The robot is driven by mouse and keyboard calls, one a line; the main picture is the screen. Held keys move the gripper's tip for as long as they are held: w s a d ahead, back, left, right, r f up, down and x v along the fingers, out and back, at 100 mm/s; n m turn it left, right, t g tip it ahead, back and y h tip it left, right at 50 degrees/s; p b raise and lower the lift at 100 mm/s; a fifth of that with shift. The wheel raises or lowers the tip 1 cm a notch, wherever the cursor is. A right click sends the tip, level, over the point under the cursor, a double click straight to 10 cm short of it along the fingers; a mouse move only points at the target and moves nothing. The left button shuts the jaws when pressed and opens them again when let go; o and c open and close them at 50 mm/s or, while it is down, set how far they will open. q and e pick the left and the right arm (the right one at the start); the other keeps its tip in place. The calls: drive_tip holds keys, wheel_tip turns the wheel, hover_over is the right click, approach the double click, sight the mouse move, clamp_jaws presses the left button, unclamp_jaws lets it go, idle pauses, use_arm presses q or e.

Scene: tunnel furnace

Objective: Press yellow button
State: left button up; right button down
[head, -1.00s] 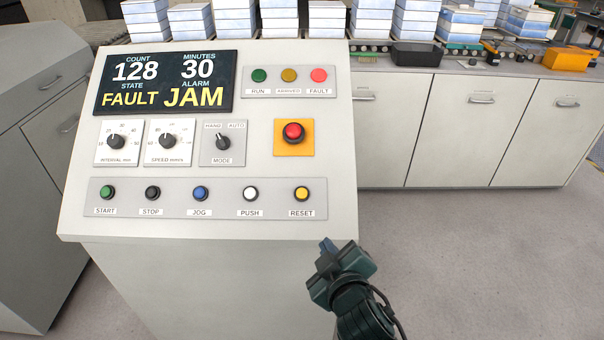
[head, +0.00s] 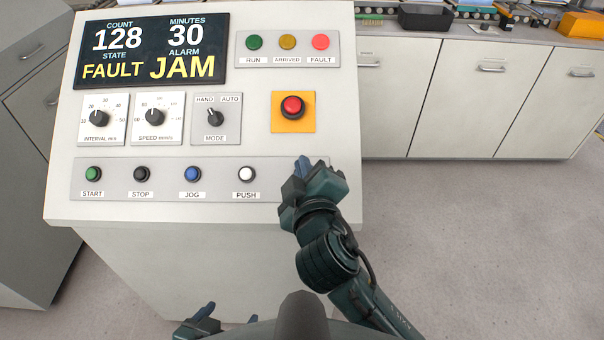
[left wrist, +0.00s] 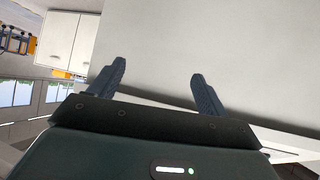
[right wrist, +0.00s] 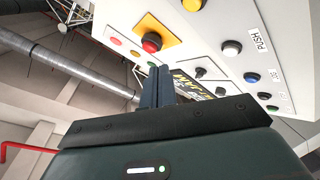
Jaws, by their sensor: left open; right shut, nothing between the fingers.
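The yellow RESET button is hidden behind my right gripper (head: 304,166) in the head view. In the right wrist view the yellow button (right wrist: 192,5) shows at the top edge, beside the white PUSH button (right wrist: 231,48). My right gripper is shut and empty, its fingertips (right wrist: 157,72) in front of the right end of the button row; I cannot tell whether they touch anything. My left gripper (head: 230,312) is open and empty, low in front of the console's lower body; its two fingers show apart in the left wrist view (left wrist: 157,78).
The sloped console (head: 200,212) also carries green START (head: 93,174), black STOP (head: 141,174) and blue JOG (head: 192,174) buttons. A red emergency button (head: 292,107) on a yellow plate sits above my right gripper. The display (head: 150,52) reads FAULT and JAM. Cabinets (head: 470,95) stand at the right.

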drive_tip(key=w+f+b, duration=0.1)
drive_tip(key=f, duration=0.1)
drive_tip(key=w+f+b, duration=0.1)
drive_tip(key=f+b, duration=0.1)
drive_tip(key=w+f+b, duration=0.2)
drive_tip(key=shift+w+f+b, duration=0.25)
drive_tip(key=shift+w+b, duration=0.05)
drive_tip(key=shift+b, duration=0.1)
use_arm(q)
drive_tip(key=shift+w+d+f+t+h, duration=0.5)
drive_tip(key=shift+w+d+f+h, duration=0.15)
drive_tip(key=shift+d, duration=0.25)
use_arm(e)
drive_tip(key=shift+w, duration=0.1)
idle(0.3)
use_arm(q)
drive_tip(key=shift+f, duration=0.15)
use_arm(e)
drive_tip(key=shift+f, duration=0.2)
drive_tip(key=shift+w+f, duration=0.2)
drive_tip(key=shift+w, duration=0.05)
